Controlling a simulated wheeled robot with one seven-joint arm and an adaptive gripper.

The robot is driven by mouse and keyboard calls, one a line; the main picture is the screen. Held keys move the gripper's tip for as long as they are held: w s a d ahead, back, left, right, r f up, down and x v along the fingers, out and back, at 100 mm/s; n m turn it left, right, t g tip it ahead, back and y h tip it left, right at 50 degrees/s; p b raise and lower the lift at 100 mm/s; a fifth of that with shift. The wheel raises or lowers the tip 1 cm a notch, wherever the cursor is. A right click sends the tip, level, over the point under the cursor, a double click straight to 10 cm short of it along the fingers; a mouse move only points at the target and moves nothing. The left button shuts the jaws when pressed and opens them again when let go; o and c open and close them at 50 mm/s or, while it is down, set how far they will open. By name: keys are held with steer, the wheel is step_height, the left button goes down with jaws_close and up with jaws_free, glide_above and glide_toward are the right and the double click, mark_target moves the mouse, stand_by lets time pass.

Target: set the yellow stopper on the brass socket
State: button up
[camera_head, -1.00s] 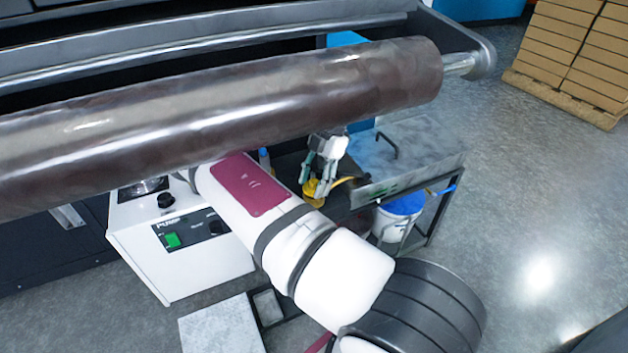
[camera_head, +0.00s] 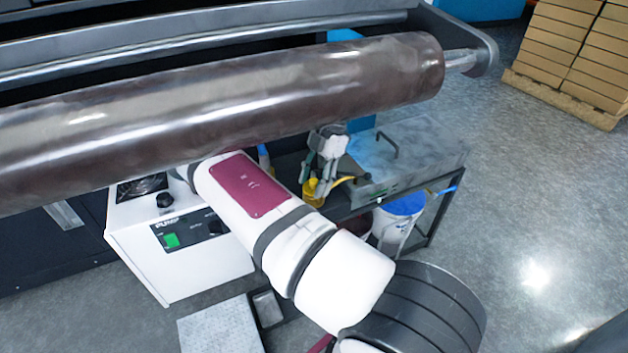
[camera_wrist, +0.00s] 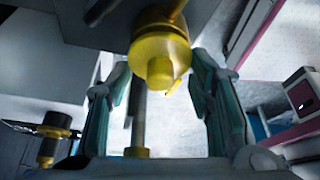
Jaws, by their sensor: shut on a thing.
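The yellow stopper (camera_wrist: 160,50) is between my gripper's two fingers in the wrist view, with its round knob facing the camera. My gripper (camera_wrist: 163,75) is shut on it. In the head view my gripper (camera_head: 317,188) hangs below the large roll, over the dark bench, with yellow (camera_head: 311,191) showing at its fingertips. A brass-coloured fitting with a dark top (camera_wrist: 50,143) stands at the lower left of the wrist view. I cannot tell whether it is the brass socket, or whether the stopper touches anything behind it.
The large brown roll (camera_head: 230,105) spans the space above my arm. A grey metal box (camera_head: 420,150) sits on the bench to the right of my gripper. A white bucket with blue (camera_head: 400,210) is below it. A white pump unit (camera_head: 180,245) stands left. Open floor lies right.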

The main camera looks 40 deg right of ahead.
steer(key=shift+f+b, duration=0.35)
steer(key=shift+f, duration=0.1)
stand_by(0.6)
steer(key=o, duration=1)
steer(key=shift+c, duration=0.2)
